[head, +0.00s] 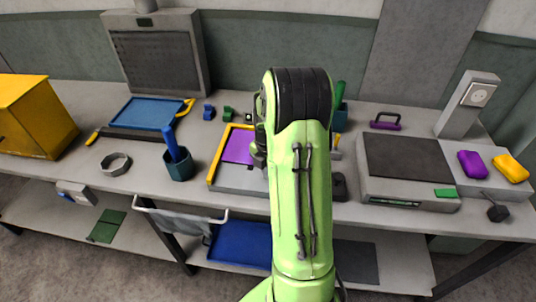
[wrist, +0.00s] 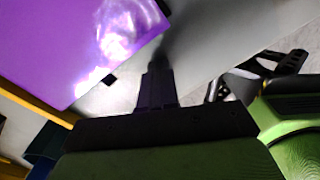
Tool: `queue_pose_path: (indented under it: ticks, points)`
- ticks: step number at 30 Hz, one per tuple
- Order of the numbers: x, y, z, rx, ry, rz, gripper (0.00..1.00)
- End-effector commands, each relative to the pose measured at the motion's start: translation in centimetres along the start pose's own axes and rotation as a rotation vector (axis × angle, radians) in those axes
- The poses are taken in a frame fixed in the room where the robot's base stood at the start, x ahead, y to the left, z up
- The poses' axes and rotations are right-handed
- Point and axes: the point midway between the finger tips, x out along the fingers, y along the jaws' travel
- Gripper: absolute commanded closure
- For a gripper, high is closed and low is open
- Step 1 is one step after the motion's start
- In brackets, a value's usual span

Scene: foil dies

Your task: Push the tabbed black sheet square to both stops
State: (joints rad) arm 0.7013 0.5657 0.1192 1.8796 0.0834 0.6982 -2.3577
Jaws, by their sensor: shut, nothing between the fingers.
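A purple sheet (head: 239,146) lies on a pale grey bed (head: 232,179) with a yellow stop strip (head: 217,158) along its left side. I see no black sheet on the bed; the sheet there looks purple. The purple sheet also fills the upper left of the wrist view (wrist: 70,40), with a bright glare. A small dark tab-like piece (wrist: 110,79) shows at its lower edge. The yellow strip (wrist: 35,106) runs near its left corner. My gripper (wrist: 158,64) is shut and empty, beside the sheet's right corner; contact is unclear. My arm hides the bed's right part in the head view.
A dark blue cup (head: 179,165) with a blue tool stands left of the bed. A grey box machine (head: 408,160) stands to the right. A blue tray (head: 148,113) and a dark bar (head: 140,134) lie at back left. A small dark object (head: 339,187) sits right of my arm.

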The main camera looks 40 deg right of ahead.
Motion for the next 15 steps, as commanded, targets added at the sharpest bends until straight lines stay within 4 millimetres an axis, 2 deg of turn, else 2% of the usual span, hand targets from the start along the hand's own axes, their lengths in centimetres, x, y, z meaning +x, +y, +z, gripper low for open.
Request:
queue_pose_path:
  ticks: [15]
  points:
    - [-0.1, 0.9, 1.4, 0.0, 0.0, 0.001, 1.0]
